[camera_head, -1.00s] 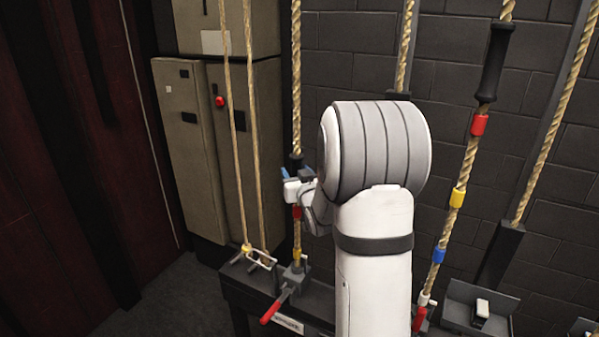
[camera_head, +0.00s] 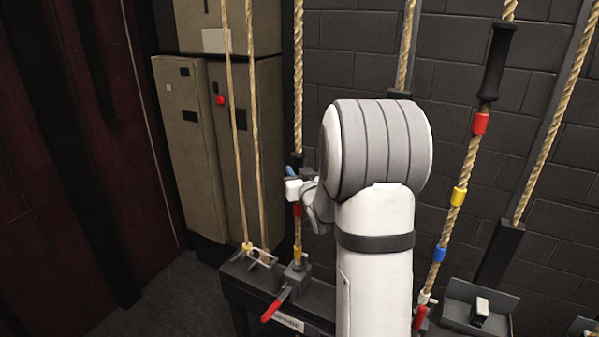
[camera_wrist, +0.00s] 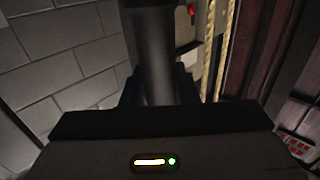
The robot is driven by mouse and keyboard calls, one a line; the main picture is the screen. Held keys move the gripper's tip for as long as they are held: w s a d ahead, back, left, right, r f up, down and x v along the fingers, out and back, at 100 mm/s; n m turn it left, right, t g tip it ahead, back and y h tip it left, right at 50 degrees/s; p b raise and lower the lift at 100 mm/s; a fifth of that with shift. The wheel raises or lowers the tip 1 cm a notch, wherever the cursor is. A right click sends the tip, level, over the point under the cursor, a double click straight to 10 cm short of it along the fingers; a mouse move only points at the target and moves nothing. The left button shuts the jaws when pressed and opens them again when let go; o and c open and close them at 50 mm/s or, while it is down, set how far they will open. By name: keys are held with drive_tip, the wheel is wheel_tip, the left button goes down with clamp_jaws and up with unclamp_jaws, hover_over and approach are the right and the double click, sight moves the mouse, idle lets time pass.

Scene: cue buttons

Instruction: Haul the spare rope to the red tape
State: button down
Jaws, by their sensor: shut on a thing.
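My gripper (camera_head: 298,180) is at the left rope (camera_head: 298,80), beside my large white arm link. It is shut on that rope's black sleeve (camera_wrist: 152,50), which runs between the jaws in the wrist view. Just below my gripper, a red tape band (camera_head: 297,210) is on the same rope, with a yellow band (camera_head: 297,252) lower down. The rope runs down to a grey rope lock with a red-handled lever (camera_head: 274,304). A label (camera_head: 289,324) on the rail is too small to read. My arm hides part of the rail.
A right-hand rope has a black sleeve (camera_head: 495,62) and red, yellow and blue bands. Two thin ropes (camera_head: 240,130) hang left of my gripper, before beige cabinets (camera_head: 195,130). A brick wall (camera_head: 450,110) stands behind. A small tray (camera_head: 458,300) is at right.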

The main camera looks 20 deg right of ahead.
drive_tip(key=shift+d+f, duration=0.1)
drive_tip(key=shift+f, duration=0.05)
wheel_tip(320, 180, down, 17)
drive_tip(key=b, duration=1.9)
drive_tip(key=c, duration=1.1)
unclamp_jaws()
drive_tip(key=shift+c, duration=0.2)
drive_tip(key=b, duration=0.1)
approach(299, 223)
drive_tip(key=w, duration=0.3)
drive_tip(key=shift+w+d+f, duration=0.1)
drive_tip(key=shift+w+d, duration=0.05)
drive_tip(key=shift+d, duration=0.05)
